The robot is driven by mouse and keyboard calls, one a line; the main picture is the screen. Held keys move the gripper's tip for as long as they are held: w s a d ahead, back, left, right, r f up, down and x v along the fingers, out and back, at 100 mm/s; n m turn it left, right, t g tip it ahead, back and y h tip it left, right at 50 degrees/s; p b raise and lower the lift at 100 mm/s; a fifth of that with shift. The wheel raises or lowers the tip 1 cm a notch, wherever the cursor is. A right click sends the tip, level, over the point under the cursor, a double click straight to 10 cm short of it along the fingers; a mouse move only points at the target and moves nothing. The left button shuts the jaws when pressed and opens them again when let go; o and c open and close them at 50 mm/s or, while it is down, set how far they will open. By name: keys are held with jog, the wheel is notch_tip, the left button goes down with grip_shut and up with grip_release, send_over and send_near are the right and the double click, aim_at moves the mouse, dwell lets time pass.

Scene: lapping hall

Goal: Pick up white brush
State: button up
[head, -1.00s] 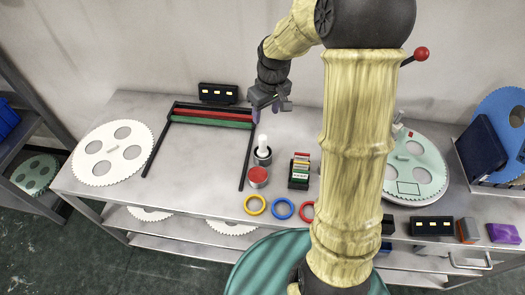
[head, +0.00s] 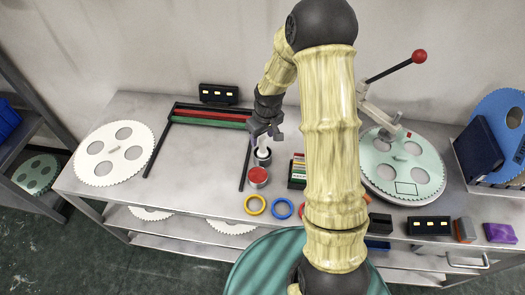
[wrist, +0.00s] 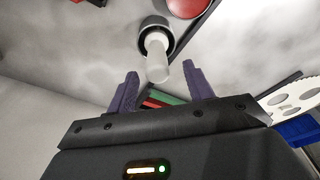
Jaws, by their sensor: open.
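The white brush (head: 263,143) stands upright in a small dark cup (head: 263,157) on the metal bench. In the wrist view the white brush (wrist: 157,57) points toward my gripper, with the dark cup (wrist: 152,24) behind it. My gripper (head: 266,135) is right at the brush's top in the head view and partly covers it. In the wrist view my gripper (wrist: 160,88) is open, its two purple fingers apart, with the brush end in front of the gap between them. I cannot tell whether the fingers touch the brush.
A red-topped can (head: 258,176) stands just in front of the cup. A rack with red and green bars (head: 212,115) lies to the left. A small holder of coloured cards (head: 298,170) is to the right. Yellow (head: 255,204) and blue (head: 282,209) rings lie near the front edge.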

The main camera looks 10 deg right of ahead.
aim_at(262, 144)
jog(key=shift+f, duration=0.1)
jog(key=shift+w+f+p, duration=0.2)
jog(key=shift+f+p, duration=0.2)
jog(key=shift+f, duration=0.85)
jog(key=shift+w+f+p, duration=0.2)
jog(key=shift+f+p, duration=0.2)
jog(key=shift+f, duration=0.85)
jog(key=c, duration=1.1)
jog(key=shift+r, duration=0.1)
notch_tip(262, 144, up, 10)
jog(key=shift+f+b, duration=0.1)
jog(key=shift+b, duration=0.75)
